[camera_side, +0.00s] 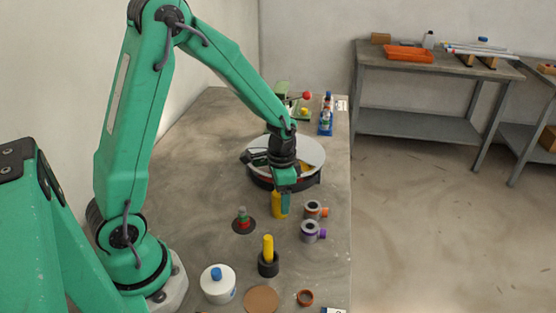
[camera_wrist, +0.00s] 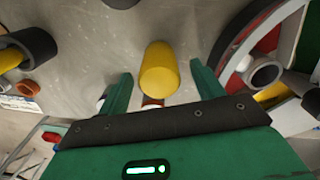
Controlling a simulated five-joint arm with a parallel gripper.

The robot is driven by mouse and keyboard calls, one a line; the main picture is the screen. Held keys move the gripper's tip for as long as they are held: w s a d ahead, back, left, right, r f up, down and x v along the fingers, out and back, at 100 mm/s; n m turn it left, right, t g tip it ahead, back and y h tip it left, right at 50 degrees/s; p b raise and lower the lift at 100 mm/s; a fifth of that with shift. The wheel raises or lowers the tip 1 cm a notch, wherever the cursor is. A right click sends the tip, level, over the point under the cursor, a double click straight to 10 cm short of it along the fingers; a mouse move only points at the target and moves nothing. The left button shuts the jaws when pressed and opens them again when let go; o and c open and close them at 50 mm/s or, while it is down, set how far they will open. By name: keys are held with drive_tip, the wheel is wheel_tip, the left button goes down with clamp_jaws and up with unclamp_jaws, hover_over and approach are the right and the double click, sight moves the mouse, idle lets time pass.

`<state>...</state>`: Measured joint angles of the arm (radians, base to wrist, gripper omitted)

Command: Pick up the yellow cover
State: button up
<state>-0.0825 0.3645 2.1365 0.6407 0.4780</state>
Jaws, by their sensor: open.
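A yellow cylinder (camera_side: 279,205), which looks like the yellow cover, stands upright on the table directly below my gripper (camera_side: 287,186). In the wrist view the yellow cylinder (camera_wrist: 159,70) shows between my two green fingertips, with space on both sides. My fingers are open and point down around its upper part or just above it; I cannot tell which. In the side view the fingers hide its upper right part. A thinner yellow peg (camera_side: 268,247) stands in a black holder (camera_side: 268,265) nearer the camera.
A round white-topped turntable (camera_side: 310,150) lies behind my gripper. An orange-sided ring fitting (camera_side: 314,209) and a purple-sided one (camera_side: 312,231) stand close on the right. A red-green stacked piece (camera_side: 242,216) stands left. A white jar (camera_side: 217,284) and brown disc (camera_side: 261,300) are in front.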

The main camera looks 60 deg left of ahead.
drive_tip(key=shift+f, duration=1.15)
drive_tip(key=c, duration=1.1)
drive_tip(key=shift+o, duration=0.2)
drive_tip(key=shift+r, duration=0.1)
drive_tip(key=shift+r, duration=0.8)
wheel_tip(320, 180, up, 2)
drive_tip(key=shift+r, duration=0.15)
drive_tip(key=s+d+r, duration=0.5)
drive_tip(key=d+r, duration=0.2)
drive_tip(key=d, duration=0.3)
drive_tip(key=shift+d, duration=0.25)
drive_tip(key=shift+s+r, duration=0.1)
drive_tip(key=shift+r, duration=0.6)
